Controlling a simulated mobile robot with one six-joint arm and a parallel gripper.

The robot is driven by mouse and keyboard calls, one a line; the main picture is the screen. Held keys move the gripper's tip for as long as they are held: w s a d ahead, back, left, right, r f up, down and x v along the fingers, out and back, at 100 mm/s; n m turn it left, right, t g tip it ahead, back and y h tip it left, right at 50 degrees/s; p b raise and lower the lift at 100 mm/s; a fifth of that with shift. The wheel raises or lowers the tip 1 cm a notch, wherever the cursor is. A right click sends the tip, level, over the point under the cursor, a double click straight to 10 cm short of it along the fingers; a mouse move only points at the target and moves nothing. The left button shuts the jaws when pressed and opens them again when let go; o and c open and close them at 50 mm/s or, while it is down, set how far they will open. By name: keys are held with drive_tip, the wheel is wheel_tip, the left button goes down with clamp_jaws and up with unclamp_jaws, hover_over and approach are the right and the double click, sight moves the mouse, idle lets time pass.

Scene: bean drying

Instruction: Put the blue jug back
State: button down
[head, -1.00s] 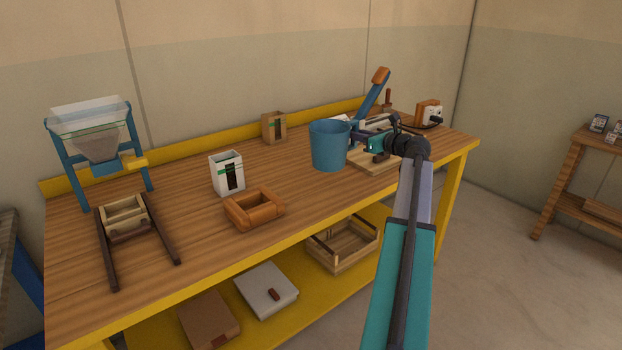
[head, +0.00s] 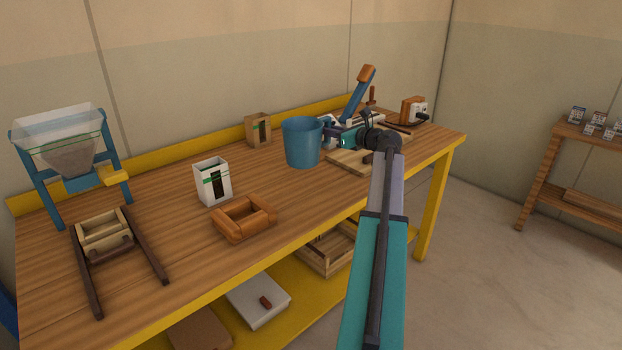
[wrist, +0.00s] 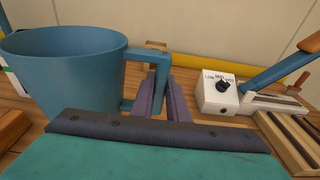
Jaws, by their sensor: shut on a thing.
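The blue jug (head: 302,146) is upright over the workbench, right of its middle in the head view. In the wrist view the jug (wrist: 62,72) fills the left side, with its handle (wrist: 150,80) toward the middle. My gripper (head: 330,134) is to the right of the jug, with its fingers (wrist: 165,100) shut on the handle. Whether the jug's base touches the bench top cannot be told.
A white carton (head: 213,182) and an orange wooden frame (head: 244,219) stand left of the jug. A wooden board (head: 350,163), a blue-levered device (head: 358,95) and a dial box (wrist: 220,92) are to the right. A hopper stand (head: 115,160) is at the far left.

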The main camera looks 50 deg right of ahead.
drive_tip(key=shift+s+d+f, duration=0.1)
drive_tip(key=shift+f, duration=1.4)
drive_tip(key=shift+d+f, duration=0.1)
drive_tip(key=shift+f, duration=1.35)
drive_tip(key=shift+f, duration=2)
drive_tip(key=c, duration=1.7)
unclamp_jaws()
drive_tip(key=s, duration=0.4)
drive_tip(key=s+r, duration=0.1)
drive_tip(key=s, duration=0.3)
drive_tip(key=s+a+r+b, duration=0.1)
drive_tip(key=s, duration=0.3)
drive_tip(key=shift+d, duration=0.1)
